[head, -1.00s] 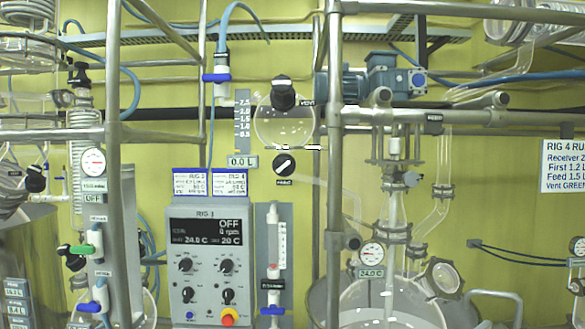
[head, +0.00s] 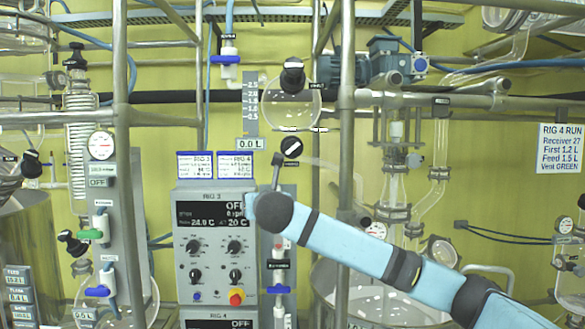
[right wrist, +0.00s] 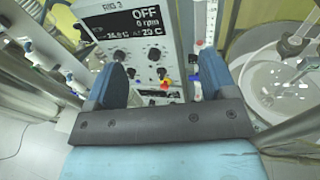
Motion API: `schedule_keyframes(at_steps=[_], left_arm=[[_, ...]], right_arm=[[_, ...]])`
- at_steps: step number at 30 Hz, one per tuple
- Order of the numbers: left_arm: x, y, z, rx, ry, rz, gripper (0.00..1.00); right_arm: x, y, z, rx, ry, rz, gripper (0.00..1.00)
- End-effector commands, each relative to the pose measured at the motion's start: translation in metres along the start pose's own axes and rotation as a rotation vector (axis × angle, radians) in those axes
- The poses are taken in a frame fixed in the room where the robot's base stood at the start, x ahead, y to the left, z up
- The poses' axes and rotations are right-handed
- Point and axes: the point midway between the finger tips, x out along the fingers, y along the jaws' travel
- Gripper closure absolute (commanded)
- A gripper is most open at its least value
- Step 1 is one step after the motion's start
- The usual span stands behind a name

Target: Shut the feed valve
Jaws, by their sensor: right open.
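A round black knob with a slanted white pointer line (head: 291,147) sits below the round glass feed flask (head: 290,105); its small label is too blurred to read. The pointer runs from lower left to upper right. My right gripper (head: 277,160) is just below and left of this knob in the head view, apparently apart from it. In the right wrist view my right gripper (right wrist: 163,72) is open, with nothing between its fingers. The knob cannot be made out in that view. My left gripper is not in view.
The vent knob (head: 292,75) is above the flask. A grey control box (head: 212,245) stands lower left of my arm, with a flowmeter panel beside it. Metal uprights (head: 346,130) and a glass reactor (head: 395,225) stand to the right. A blue-handled valve (head: 226,60) hangs upper left.

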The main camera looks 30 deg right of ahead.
Motion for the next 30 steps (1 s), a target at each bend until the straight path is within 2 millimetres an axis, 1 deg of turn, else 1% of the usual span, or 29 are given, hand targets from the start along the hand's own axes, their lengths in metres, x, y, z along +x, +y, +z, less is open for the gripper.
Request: schedule_keyframes(at_steps=[1,3,6,9,13,17,24,30], left_arm=[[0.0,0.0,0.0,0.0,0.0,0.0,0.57],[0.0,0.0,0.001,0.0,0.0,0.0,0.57],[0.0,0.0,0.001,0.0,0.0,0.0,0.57],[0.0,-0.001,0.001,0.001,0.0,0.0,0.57],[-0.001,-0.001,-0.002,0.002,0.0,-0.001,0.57],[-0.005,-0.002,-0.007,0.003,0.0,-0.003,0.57],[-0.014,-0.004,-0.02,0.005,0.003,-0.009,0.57],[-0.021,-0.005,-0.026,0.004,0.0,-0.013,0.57]], right_arm=[[-0.003,-0.016,0.032,-0.056,-0.036,-0.047,0.22],[-0.007,-0.035,0.064,-0.131,-0.065,-0.106,0.22],[-0.014,-0.055,0.096,-0.204,-0.088,-0.17,0.22],[-0.019,-0.066,0.113,-0.246,-0.096,-0.208,0.22],[-0.015,-0.072,0.121,-0.263,-0.097,-0.225,0.22],[0.003,-0.076,0.124,-0.263,-0.095,-0.225,0.22],[0.052,-0.086,0.132,-0.261,-0.096,-0.225,0.22],[0.089,-0.093,0.135,-0.26,-0.096,-0.223,0.22]])
